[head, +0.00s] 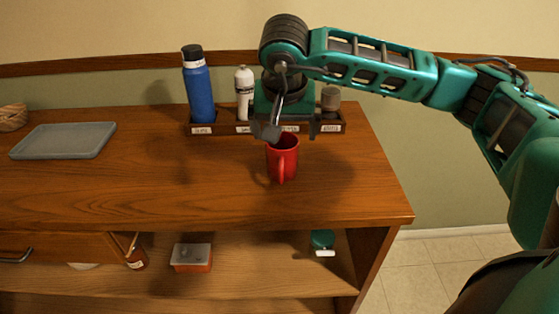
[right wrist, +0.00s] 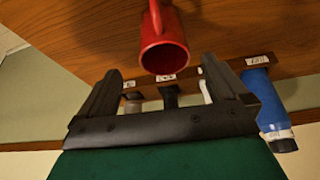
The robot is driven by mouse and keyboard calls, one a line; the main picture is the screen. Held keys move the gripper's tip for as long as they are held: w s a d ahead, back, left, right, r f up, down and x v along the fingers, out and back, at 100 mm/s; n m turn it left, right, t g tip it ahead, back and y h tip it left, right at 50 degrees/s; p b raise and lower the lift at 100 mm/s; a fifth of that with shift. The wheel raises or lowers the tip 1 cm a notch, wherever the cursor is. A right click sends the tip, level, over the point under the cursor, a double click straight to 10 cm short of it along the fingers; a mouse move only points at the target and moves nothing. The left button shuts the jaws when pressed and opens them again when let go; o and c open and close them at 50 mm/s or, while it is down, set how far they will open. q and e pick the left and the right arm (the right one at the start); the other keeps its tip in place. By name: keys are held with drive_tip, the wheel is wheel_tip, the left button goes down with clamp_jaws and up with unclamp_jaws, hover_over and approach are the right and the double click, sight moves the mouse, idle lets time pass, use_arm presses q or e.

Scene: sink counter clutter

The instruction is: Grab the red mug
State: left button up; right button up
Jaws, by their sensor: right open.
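The red mug (head: 283,160) stands upright on the wooden counter, its handle toward the front edge. It also shows in the right wrist view (right wrist: 163,45), beyond and between the spread fingers. My right gripper (head: 290,133) is just above and behind the mug in the head view, its fingers partly hidden by the wrist. In the right wrist view the right gripper (right wrist: 172,82) is open, with nothing between its fingers. My left gripper is not in view.
Behind the mug, a wooden rack (head: 225,129) holds a blue bottle (head: 200,92), a white bottle (head: 243,95) and a grey-lidded jar (head: 330,100). A grey tray (head: 63,140) lies at the left. A shelf below holds an orange box (head: 191,258). Counter left of the mug is clear.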

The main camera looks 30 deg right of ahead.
sight(282, 149)
drive_tip(key=x, duration=0.8)
drive_tip(key=shift+w+a+f, duration=0.1)
drive_tip(key=shift+a, duration=0.15)
drive_tip(key=c, duration=1.2)
